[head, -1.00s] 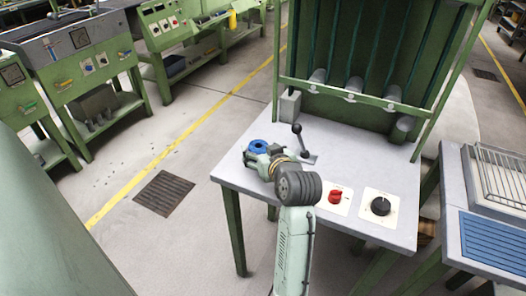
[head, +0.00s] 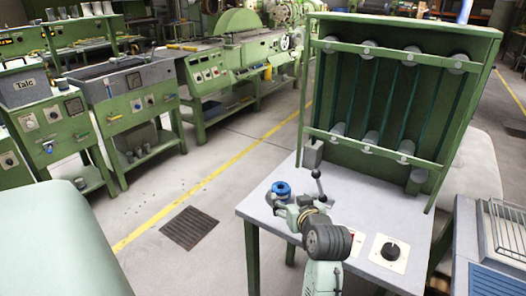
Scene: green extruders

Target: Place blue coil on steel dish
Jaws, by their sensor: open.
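The blue coil (head: 281,188) is a small ring with a dark centre near the left edge of the grey-topped table. My gripper (head: 281,203) is open at the near side of the coil, partly overlapping its lower edge in the picture. Whether the fingers touch or surround the coil is too small to tell. My arm reaches in from the bottom of the head view and hides part of the tabletop. I cannot make out a steel dish in this view.
The table (head: 262,207) carries a black-knobbed lever (head: 318,186), a black dial (head: 390,250) and a tall green rack (head: 400,105) at its back. A blue ribbed panel (head: 497,279) is at the lower right. Open floor lies left of the table.

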